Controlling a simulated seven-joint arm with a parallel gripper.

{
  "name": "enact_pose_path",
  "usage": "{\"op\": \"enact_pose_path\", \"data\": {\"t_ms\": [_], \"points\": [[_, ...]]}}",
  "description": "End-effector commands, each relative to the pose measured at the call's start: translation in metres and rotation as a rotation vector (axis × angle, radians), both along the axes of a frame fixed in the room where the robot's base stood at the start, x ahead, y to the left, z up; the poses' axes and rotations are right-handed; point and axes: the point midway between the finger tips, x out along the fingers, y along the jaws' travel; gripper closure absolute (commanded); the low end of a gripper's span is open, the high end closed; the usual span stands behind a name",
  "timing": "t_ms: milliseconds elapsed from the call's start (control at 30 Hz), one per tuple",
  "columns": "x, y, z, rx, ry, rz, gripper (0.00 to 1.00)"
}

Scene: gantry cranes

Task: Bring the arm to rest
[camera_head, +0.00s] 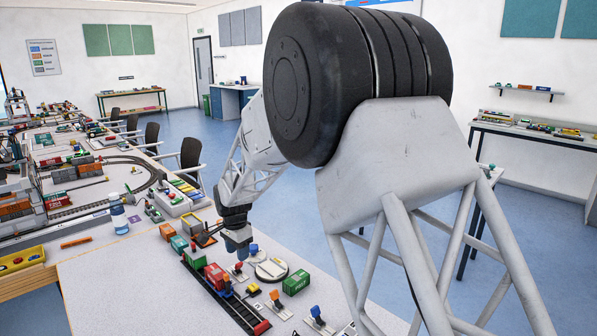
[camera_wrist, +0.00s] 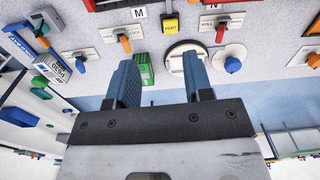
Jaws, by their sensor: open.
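My gripper (camera_head: 238,246) hangs over the table (camera_head: 120,270), close to a round white dial plate (camera_head: 271,269). In the wrist view its two blue fingers (camera_wrist: 160,75) are spread apart with nothing between them. A green container (camera_wrist: 148,69) shows behind the left finger, and a white round plate (camera_wrist: 181,58) shows beside the right finger. Whether the fingertips touch anything I cannot tell. My arm rises from the gripper to the large black joint at the upper middle of the head view.
A red container (camera_head: 215,276) stands on a dark track left of the gripper. A green container (camera_head: 296,282) stands to its right. Several levers and knobs, such as a blue knob (camera_wrist: 232,65), line the table. The front left of the table is bare.

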Motion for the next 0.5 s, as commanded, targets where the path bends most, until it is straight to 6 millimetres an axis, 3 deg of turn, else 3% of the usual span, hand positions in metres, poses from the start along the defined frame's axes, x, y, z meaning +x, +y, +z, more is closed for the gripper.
{"op": "enact_pose_path", "data": {"t_ms": [200, 500], "points": [[-0.027, -0.056, 0.047, 0.007, -0.023, 0.065, 0.53], [-0.074, -0.128, 0.098, 0.008, -0.053, 0.161, 0.53]]}}
